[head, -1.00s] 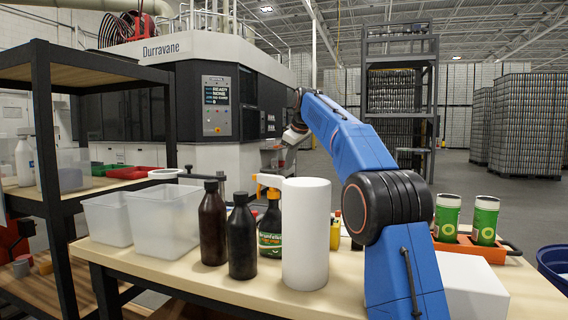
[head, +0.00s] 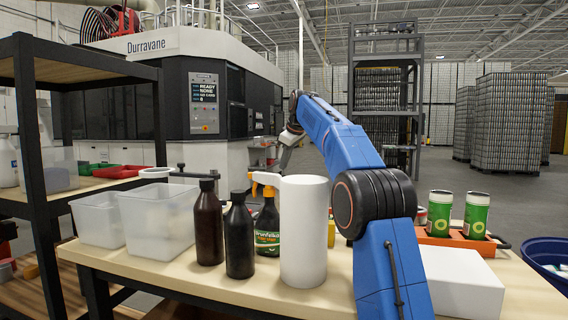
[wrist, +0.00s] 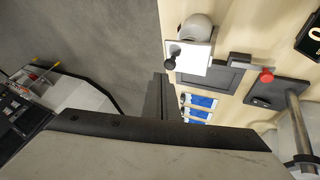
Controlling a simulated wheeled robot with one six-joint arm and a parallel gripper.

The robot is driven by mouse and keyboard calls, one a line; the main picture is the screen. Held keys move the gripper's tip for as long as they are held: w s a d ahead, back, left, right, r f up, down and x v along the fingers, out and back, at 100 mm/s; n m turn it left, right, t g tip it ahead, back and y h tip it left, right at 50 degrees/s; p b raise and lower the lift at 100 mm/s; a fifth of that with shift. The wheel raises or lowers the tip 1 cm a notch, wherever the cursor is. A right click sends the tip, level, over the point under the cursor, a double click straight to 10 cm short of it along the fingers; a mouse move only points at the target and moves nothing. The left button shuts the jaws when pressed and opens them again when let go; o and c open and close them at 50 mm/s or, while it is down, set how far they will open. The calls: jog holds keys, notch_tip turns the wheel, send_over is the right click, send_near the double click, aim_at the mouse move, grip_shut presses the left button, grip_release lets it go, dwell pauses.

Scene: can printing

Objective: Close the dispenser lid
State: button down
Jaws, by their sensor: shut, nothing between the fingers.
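In the wrist view a white square plate with a dark knob (wrist: 188,55) is beside a rounded pale grey part (wrist: 197,27) at the table edge; this may be the dispenser and its lid, but I cannot tell which part is which or how far the lid is open. My gripper (wrist: 160,88) is shut and empty, left of the plate, over the grey floor just off the table edge as seen from above. No dispenser lid shows clearly there.
The table (head: 210,284) holds dark bottles (head: 240,240), a spray bottle (head: 267,225), a white cylinder (head: 303,235), clear bins (head: 158,225) and green cans (head: 476,215) in an orange tray. The wrist view shows blue-and-white packets (wrist: 201,101) and a red knob (wrist: 266,76).

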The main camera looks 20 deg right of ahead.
jog(key=shift+r, duration=0.15)
jog(key=shift+r, duration=0.65)
jog(key=shift+f, duration=0.1)
